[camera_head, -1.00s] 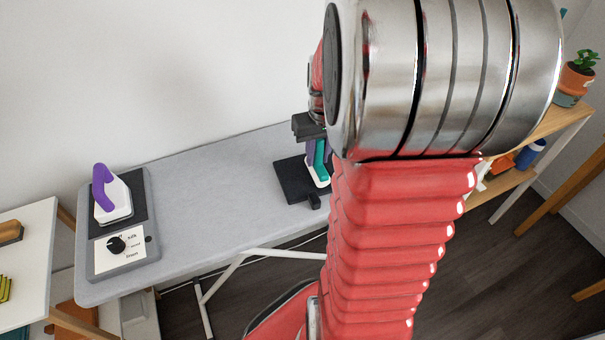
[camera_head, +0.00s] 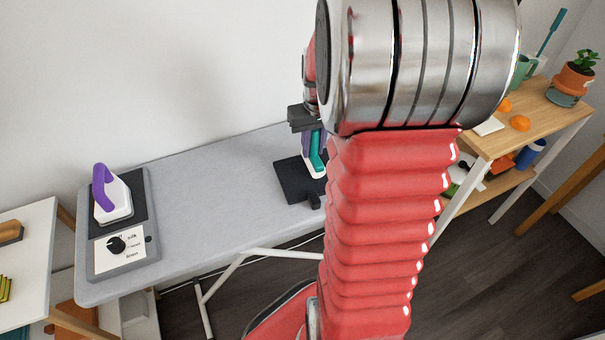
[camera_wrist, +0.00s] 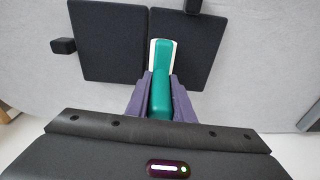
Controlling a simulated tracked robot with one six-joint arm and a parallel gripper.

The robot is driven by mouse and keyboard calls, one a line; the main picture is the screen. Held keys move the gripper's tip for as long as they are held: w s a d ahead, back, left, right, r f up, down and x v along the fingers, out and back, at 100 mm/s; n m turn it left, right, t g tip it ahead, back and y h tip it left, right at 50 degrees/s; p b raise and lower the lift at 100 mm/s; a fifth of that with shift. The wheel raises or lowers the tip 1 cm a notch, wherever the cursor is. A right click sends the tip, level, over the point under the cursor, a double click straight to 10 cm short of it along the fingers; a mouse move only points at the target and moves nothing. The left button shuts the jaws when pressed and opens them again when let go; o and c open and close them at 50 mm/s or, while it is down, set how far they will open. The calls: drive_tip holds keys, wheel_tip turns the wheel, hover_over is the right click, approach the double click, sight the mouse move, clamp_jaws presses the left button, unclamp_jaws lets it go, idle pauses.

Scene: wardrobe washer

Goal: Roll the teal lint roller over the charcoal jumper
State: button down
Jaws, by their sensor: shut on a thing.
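The charcoal jumper (camera_head: 292,181) lies flat on the grey ironing board (camera_head: 215,190). In the wrist view the jumper (camera_wrist: 105,40) shows as two dark panels side by side with small dark blocks at the outer sides. My gripper (camera_wrist: 158,98) has its purple fingers shut on the teal lint roller (camera_wrist: 161,62), one on each side of the handle. The roller's white part points away from me along the seam between the panels. In the head view the roller (camera_head: 316,152) stands tilted over the jumper, partly behind my arm. I cannot tell whether it touches the cloth.
A purple and white iron (camera_head: 112,195) stands on a dark pad at the board's left end, beside a dial panel (camera_head: 120,250). A white table (camera_head: 22,260) is at far left. A wooden shelf (camera_head: 540,125) with a plant and oranges is at right. The board's middle is clear.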

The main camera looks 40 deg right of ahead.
sight(317, 160)
drive_tip(key=shift+s+a, duration=0.3)
drive_tip(key=shift+s, duration=0.5)
drive_tip(key=shift+s+a, duration=0.25)
drive_tip(key=shift+s, duration=0.5)
drive_tip(key=shift+w, duration=0.15)
drive_tip(key=shift+w+d, duration=0.3)
drive_tip(key=shift+w, duration=0.4)
drive_tip(key=shift+w+d, duration=0.25)
drive_tip(key=shift+w, duration=0.45)
drive_tip(key=shift+r, duration=0.1)
drive_tip(key=shift+r, duration=0.65)
drive_tip(key=shift+r, duration=0.1)
